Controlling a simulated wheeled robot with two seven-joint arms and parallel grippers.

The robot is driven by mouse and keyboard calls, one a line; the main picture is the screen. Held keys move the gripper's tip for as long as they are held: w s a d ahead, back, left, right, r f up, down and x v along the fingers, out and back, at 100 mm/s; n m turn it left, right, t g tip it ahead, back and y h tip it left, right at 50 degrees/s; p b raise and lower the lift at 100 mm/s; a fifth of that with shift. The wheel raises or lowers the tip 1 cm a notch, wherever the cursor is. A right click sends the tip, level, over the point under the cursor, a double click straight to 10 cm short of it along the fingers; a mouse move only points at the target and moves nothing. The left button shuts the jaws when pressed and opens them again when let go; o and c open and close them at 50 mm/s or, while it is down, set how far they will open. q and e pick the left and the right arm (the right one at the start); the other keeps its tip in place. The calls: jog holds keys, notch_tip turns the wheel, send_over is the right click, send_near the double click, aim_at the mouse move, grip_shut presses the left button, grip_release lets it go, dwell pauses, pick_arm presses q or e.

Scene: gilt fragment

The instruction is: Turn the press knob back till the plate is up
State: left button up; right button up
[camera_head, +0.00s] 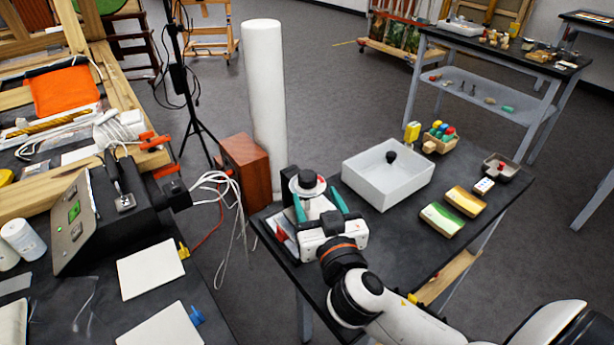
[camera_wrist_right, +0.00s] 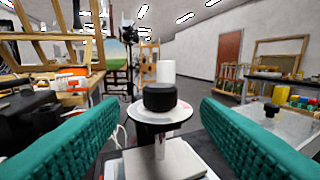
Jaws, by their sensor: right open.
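The press knob (camera_head: 307,179) is a black cap on a white disc, upright on the small press at the near left of the dark table. In the right wrist view the knob (camera_wrist_right: 160,97) stands straight ahead, with a thin pale screw below the disc. A pale flat plate (camera_wrist_right: 165,162) shows low under it; its height in the press is hard to tell. My right gripper (camera_head: 315,193) is open, its teal fingers on either side of the press top. In the wrist view the fingers are clear of the knob. My left gripper is out of view.
A white bin (camera_head: 365,190) with a dark round thing inside stands right of the press. Sponge-like blocks (camera_head: 442,218) and a tray (camera_head: 500,168) lie farther right. A white column (camera_head: 264,95) and reddish box (camera_head: 246,165) stand behind left. White cables hang beside the table.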

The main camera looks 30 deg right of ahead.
aim_at(310, 184)
jog(key=p+x, duration=0.1)
jog(key=x, duration=0.4)
jog(key=shift+w+r, duration=0.1)
jog(key=shift+w, duration=0.1)
jog(key=shift+x, duration=0.9)
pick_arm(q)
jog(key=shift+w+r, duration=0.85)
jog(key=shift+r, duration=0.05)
pick_arm(e)
jog(key=c, duration=1)
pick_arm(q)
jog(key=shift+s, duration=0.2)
